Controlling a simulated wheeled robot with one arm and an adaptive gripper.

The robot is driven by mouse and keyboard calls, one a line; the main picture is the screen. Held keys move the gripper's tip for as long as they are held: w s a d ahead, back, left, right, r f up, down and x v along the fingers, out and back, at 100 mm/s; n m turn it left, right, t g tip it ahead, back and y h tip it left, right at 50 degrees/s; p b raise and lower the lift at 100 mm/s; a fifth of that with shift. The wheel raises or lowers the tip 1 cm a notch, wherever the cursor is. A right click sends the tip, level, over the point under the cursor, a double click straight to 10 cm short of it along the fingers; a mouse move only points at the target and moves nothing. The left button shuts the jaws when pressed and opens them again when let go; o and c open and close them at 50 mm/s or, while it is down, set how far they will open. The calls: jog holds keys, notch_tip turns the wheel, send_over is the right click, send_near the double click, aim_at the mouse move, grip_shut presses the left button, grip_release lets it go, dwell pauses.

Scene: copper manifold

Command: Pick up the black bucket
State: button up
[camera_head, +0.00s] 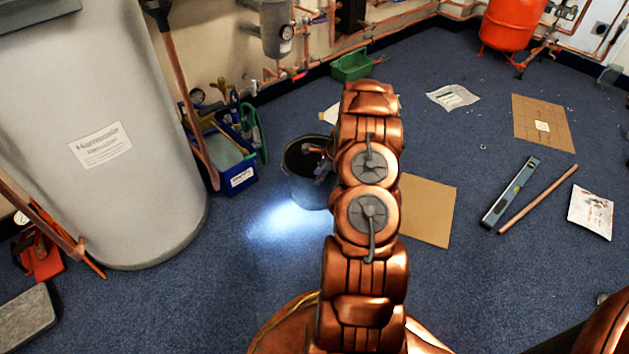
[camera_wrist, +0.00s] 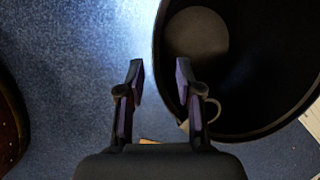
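The black bucket (camera_head: 300,186) stands upright on the blue carpet, left of my arm in the head view; my arm hides its right side. In the wrist view the bucket (camera_wrist: 262,60) fills the right side, seen from above into its dark inside. A round grey patch shows inside it, and a pale curved piece shows by its lower left rim. My gripper (camera_wrist: 160,77) is open, with nothing held. In the wrist view the bucket's left rim passes between the fingertips: the left finger is over carpet, the right one over the bucket's opening. I cannot tell the height gap.
A blue toolbox (camera_head: 232,160) and a large grey cylinder (camera_head: 110,130) stand left of the bucket. A cardboard sheet (camera_head: 428,212) lies right of my arm. A level (camera_head: 510,192) and a copper pipe (camera_head: 540,198) lie farther right. Carpet in front of the bucket is clear.

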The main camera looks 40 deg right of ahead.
aim_at(306, 190)
jog(key=shift+w+a+b+x, duration=0.15)
jog(key=shift+b+x, duration=0.65)
jog(key=shift+x, duration=0.85)
jog(key=shift+w+a+b+x, duration=0.15)
jog(key=shift+b+x, duration=0.6)
jog(key=shift+x, duration=0.9)
jog(key=shift+r, duration=0.25)
jog(key=shift+c, duration=0.2)
grip_shut()
